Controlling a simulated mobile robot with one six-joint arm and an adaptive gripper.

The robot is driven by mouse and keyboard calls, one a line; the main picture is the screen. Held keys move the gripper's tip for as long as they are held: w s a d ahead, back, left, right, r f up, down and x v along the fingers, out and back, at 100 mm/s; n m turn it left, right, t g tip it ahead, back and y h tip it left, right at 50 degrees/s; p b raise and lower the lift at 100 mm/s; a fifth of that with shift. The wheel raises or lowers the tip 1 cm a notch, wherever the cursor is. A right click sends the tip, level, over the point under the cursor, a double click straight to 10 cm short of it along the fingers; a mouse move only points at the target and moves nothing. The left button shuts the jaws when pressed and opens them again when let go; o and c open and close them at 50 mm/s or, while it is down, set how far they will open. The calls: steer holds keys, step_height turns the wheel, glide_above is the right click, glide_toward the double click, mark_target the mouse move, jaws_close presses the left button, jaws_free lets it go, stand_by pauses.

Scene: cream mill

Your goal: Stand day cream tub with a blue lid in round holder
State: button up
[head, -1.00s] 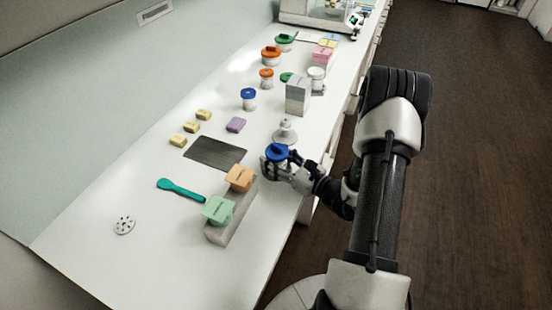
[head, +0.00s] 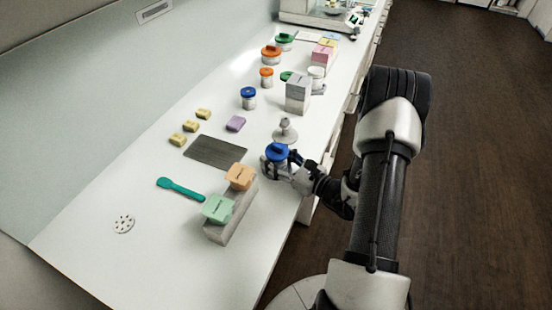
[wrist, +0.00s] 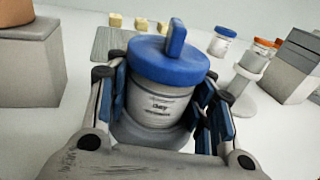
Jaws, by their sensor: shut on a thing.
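The day cream tub (wrist: 155,100) is a white jar with a blue lid that has an upright tab, and its label reads "day". In the head view its blue lid (head: 277,152) shows near the front edge of the counter. My gripper (wrist: 160,112) is shut on the tub, with one finger on each side of it, and the tub stands about upright. A grey rounded shape (wrist: 135,140) shows below the tub. I cannot tell whether it is the round holder or a shadow, or whether the tub's base touches it. My gripper hides the base in the head view.
A white pedestal (head: 285,132) stands just behind the tub. A grey block (head: 231,222) with orange and green boxes is in front. The counter's front left is mostly clear.

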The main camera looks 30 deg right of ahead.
steer(key=shift+f, duration=0.25)
steer(key=o, duration=1.4)
steer(key=shift+s, duration=0.1)
steer(key=shift+c, duration=0.2)
steer(key=shift+f, duration=0.1)
steer(key=shift+s, duration=0.1)
steer(key=v, duration=1.1)
steer(key=shift+s+r, duration=0.35)
steer(key=shift+d, duration=0.1)
